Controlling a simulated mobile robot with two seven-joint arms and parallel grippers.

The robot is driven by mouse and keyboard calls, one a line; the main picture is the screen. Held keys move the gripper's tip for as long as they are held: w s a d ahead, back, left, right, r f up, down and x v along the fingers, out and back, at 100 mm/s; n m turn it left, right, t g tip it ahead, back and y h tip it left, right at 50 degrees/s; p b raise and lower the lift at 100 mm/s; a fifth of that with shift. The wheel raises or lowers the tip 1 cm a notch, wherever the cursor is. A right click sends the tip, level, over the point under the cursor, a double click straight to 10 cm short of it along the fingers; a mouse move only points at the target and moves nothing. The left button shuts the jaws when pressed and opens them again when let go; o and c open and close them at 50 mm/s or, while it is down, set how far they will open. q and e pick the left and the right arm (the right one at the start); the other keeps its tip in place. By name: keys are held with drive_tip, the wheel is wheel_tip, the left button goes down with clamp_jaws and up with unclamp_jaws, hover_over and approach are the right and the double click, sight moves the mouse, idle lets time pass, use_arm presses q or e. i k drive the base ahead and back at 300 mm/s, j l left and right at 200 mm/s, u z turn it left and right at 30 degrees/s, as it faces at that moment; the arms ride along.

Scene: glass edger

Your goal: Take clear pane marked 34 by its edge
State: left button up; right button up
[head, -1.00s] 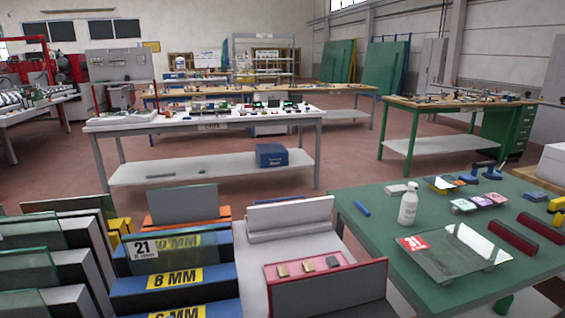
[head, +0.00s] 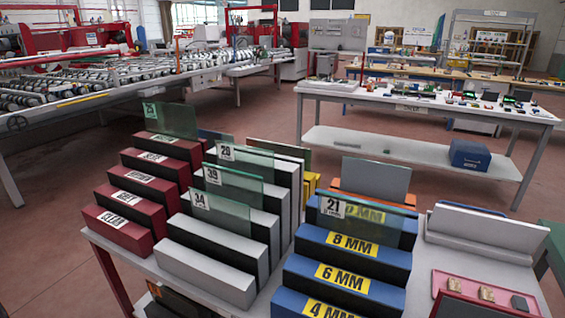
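The lower edge of pane 34 is hidden in the rack. Neither of my grippers shows in the head view.
A red stepped rack (head: 125,215) with pane 25 (head: 171,119) stands left of the grey rack. A blue stepped rack (head: 340,272) with pane 21 (head: 360,217) stands right. A pink tray (head: 440,280) lies further right. Floor at the left front is clear.

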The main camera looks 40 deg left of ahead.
sight(228, 214)
drive_tip(key=j+u, duration=0.1)
drive_tip(key=u, duration=0.35)
drive_tip(key=j+u, duration=0.1)
drive_tip(key=u, duration=0.4)
drive_tip(key=j+u, duration=0.15)
drive_tip(key=u, duration=0.3)
drive_tip(key=z, duration=0.55)
drive_tip(key=j+z, duration=0.15)
drive_tip(key=z, duration=0.2)
drive_tip(key=j+z, duration=0.15)
drive_tip(key=z, duration=0.25)
drive_tip(key=j+z, duration=0.15)
drive_tip(key=z, duration=0.2)
drive_tip(key=k+j+z, duration=0.1)
drive_tip(key=j+z, duration=0.25)
drive_tip(key=k+j+z, duration=0.15)
drive_tip(key=j+z, duration=0.15)
drive_tip(key=k+j+z, duration=0.15)
drive_tip(key=j, duration=0.25)
drive_tip(key=k+j+z, duration=0.2)
drive_tip(key=k+j, duration=0.15)
